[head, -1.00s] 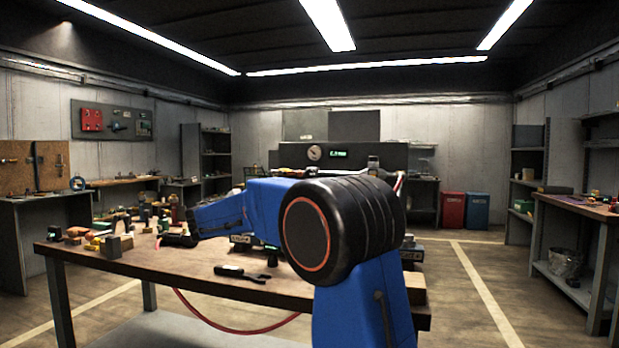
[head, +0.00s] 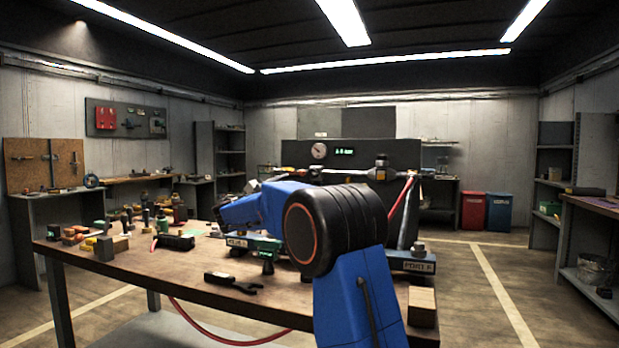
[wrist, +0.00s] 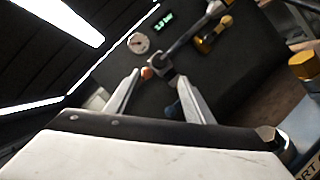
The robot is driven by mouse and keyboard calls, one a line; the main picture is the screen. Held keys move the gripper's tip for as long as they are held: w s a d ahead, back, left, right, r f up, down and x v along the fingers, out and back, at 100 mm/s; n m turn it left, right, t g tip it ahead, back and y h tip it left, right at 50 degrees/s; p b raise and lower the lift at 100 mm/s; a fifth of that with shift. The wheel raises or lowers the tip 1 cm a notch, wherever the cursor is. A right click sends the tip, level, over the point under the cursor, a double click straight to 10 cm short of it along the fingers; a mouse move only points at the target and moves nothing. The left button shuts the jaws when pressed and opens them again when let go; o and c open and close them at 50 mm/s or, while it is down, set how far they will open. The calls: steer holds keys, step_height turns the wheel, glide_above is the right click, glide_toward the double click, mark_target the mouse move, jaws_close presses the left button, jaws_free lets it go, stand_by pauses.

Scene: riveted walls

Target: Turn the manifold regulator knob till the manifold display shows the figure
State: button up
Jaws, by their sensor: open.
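The manifold panel (head: 405,155) is a dark board behind the workbench. It carries a round white gauge (head: 319,150) and a small green-lit display (head: 344,151), whose digits are too small to read surely. In the wrist view the gauge (wrist: 138,42) and display (wrist: 163,22) are tilted, above my gripper (wrist: 158,76). My gripper is open, its two pale fingers apart. Between the fingertips in that view are a dark fitting on a pipe and a small orange-red knob (wrist: 147,72); I cannot tell whether they touch. In the head view my own arm hides the gripper.
A wooden workbench (head: 165,280) holds a black wrench-like tool (head: 230,283), several small blocks and fittings at left, and a wooden block (head: 422,305) at right. A red hose (head: 225,338) hangs below its front. Red (head: 473,210) and blue bins (head: 498,211) stand behind. Floor at right is open.

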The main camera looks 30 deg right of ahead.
mark_target(311, 175)
steer(key=x, duration=1.2)
steer(key=shift+d, duration=0.25)
steer(key=c, duration=1.1)
